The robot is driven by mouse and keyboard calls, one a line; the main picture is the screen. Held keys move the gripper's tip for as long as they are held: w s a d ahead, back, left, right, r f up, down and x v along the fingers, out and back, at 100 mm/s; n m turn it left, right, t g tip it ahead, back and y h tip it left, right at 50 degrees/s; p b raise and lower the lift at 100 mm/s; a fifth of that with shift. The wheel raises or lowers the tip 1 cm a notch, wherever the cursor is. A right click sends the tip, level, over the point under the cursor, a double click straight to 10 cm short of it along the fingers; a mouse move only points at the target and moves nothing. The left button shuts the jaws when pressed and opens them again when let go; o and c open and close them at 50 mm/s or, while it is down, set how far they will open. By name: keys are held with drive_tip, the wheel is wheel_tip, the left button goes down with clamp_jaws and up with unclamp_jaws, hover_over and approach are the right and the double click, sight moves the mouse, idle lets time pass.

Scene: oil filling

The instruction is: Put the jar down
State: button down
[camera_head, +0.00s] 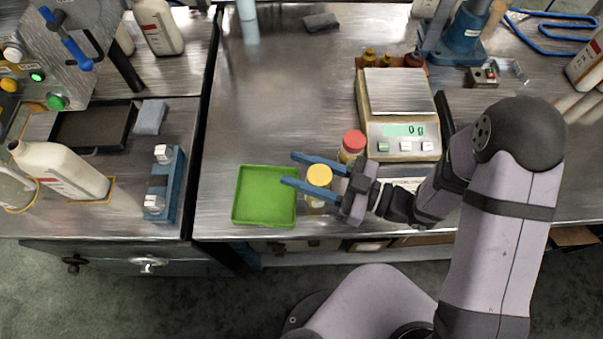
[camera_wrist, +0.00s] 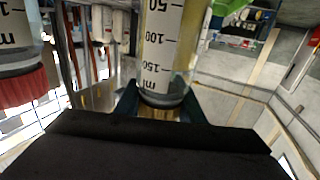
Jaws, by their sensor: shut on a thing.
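A clear jar with a yellow lid (camera_head: 319,176) stands upright between the blue fingers of my gripper (camera_head: 289,169), which is shut on it. In the wrist view the jar's graduated clear wall (camera_wrist: 165,50) is between the fingers, with volume marks and a yellowish content. I cannot tell whether its base touches the table. A second jar with a red lid (camera_head: 353,142) stands just behind the far finger. Its red lid also shows at the left of the wrist view (camera_wrist: 22,88). A shallow green tray (camera_head: 265,195) lies left of the fingertips and looks empty.
A scale (camera_head: 400,105) reading 0 g stands behind and right, with small bottles in a box behind it. The steel table (camera_head: 290,100) is clear behind the green tray. Its front edge runs close below the tray. A gap separates the left bench (camera_head: 120,210).

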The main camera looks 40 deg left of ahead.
drive_tip(key=shift+f, duration=1.45)
drive_tip(key=c, duration=1.2)
unclamp_jaws()
drive_tip(key=shift+w+d, duration=0.25)
drive_tip(key=shift+d, duration=0.25)
drive_tip(key=b+v, duration=0.3)
drive_tip(key=v, duration=0.8)
drive_tip(key=shift+s, duration=0.1)
